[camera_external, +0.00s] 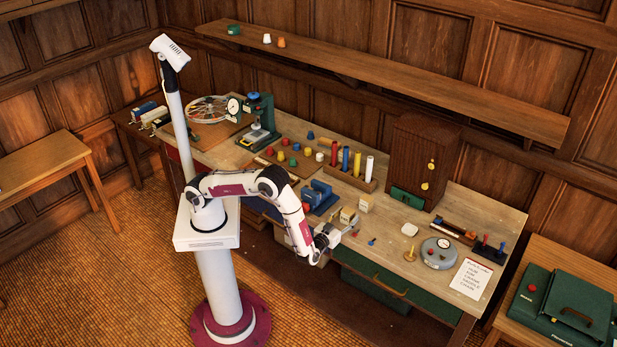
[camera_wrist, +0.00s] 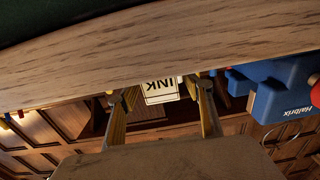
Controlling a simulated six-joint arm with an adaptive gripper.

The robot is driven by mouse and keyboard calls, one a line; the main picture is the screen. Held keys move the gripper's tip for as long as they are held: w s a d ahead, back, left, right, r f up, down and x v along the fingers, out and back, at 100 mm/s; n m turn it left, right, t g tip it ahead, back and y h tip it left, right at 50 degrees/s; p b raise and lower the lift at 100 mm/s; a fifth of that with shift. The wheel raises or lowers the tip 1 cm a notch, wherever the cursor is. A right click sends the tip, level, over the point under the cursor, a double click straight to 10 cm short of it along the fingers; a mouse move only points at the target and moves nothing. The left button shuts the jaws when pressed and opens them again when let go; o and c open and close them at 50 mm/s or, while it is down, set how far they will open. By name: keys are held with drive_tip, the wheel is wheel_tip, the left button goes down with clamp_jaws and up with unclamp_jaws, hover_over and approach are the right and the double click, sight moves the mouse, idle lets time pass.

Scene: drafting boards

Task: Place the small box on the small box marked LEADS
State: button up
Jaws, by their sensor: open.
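Two small cream boxes stand on the workbench, one nearer the front edge (camera_external: 348,215) and one just behind it to the right (camera_external: 366,203). Their labels are too small to read in the external view. In the wrist view, which is upside down, a small white box lettered INK (camera_wrist: 160,92) shows between my fingers, seemingly beyond their tips. No LEADS lettering is readable. My gripper (camera_external: 342,235) is at the bench's front edge, near the front box. It is open and empty, with a finger either side of the INK box in the wrist view (camera_wrist: 160,97).
A blue device (camera_external: 320,194) stands left of the boxes; it also shows in the wrist view (camera_wrist: 280,92). A rack of coloured tubes (camera_external: 350,178) and a wooden cabinet (camera_external: 422,162) stand behind. Small pegs and a round grey gauge (camera_external: 439,252) lie to the right.

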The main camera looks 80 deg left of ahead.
sight(345, 218)
drive_tip(key=shift+r+v, duration=0.1)
drive_tip(key=shift+v, duration=1.55)
drive_tip(key=shift+r+v, duration=0.15)
drive_tip(key=shift+v, duration=1.5)
drive_tip(key=shift+o, duration=0.6)
drive_tip(key=shift+f, duration=0.1)
drive_tip(key=shift+w+f, duration=0.2)
drive_tip(key=shift+f, duration=0.15)
drive_tip(key=shift+x, duration=1.25)
drive_tip(key=shift+a, duration=0.1)
drive_tip(key=shift+x, duration=2.55)
drive_tip(key=shift+r, duration=0.2)
